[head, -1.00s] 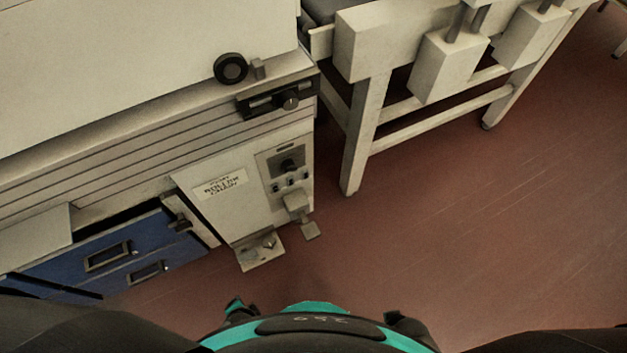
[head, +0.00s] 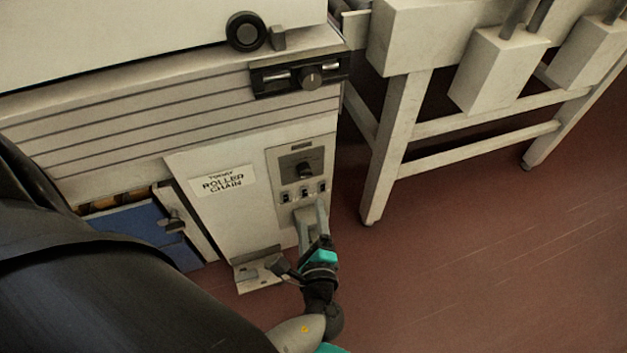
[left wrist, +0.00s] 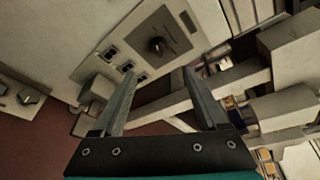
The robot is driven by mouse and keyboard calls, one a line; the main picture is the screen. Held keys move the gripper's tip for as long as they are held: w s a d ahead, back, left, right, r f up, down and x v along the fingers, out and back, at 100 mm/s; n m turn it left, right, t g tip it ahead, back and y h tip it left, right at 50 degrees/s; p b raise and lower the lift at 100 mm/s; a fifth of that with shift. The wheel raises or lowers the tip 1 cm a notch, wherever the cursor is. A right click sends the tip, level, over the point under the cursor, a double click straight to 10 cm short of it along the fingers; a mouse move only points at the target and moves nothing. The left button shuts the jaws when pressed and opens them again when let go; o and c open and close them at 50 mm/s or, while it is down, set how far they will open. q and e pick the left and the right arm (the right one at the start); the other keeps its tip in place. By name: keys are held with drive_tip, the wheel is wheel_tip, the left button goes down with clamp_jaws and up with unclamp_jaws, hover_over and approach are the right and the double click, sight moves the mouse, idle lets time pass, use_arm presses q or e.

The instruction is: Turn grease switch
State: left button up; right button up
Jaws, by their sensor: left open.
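A grey panel (head: 286,190) on the front of the cream machine carries a dark rotary knob (head: 304,168) and a row of small toggle switches (head: 304,191). I see no readable grease marking. A label beside the panel reads "ROLLER CHAIN", with a blurred word above. My left gripper (head: 309,208) is open, its fingers pointing up just below the toggles. In the left wrist view, the knob (left wrist: 157,45) lies beyond and between the open fingertips (left wrist: 160,72), with nothing between them. The fingers appear apart from the knob. My right gripper is out of view.
Above is a black plate with another knob (head: 310,77), and a round black handwheel (head: 246,31). A small foot bracket (head: 257,272) sticks out low. A blue drawer (head: 140,228) is at left. A white-legged conveyor frame (head: 398,140) stands right, beside open red floor (head: 480,260).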

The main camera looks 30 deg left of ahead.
sight(305, 176)
use_arm(q)
drive_tip(key=b+x, duration=0.3)
drive_tip(key=x, duration=1)
drive_tip(key=shift+a+f, duration=0.15)
drive_tip(key=shift+w+a+b, duration=0.3)
drive_tip(key=shift+w+b, duration=0.05)
drive_tip(key=shift+w, duration=0.1)
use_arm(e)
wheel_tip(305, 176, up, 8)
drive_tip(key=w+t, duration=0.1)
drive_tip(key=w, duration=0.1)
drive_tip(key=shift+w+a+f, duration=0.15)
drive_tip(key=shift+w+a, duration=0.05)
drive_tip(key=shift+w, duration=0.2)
use_arm(q)
drive_tip(key=shift+c, duration=0.2)
clamp_jaws()
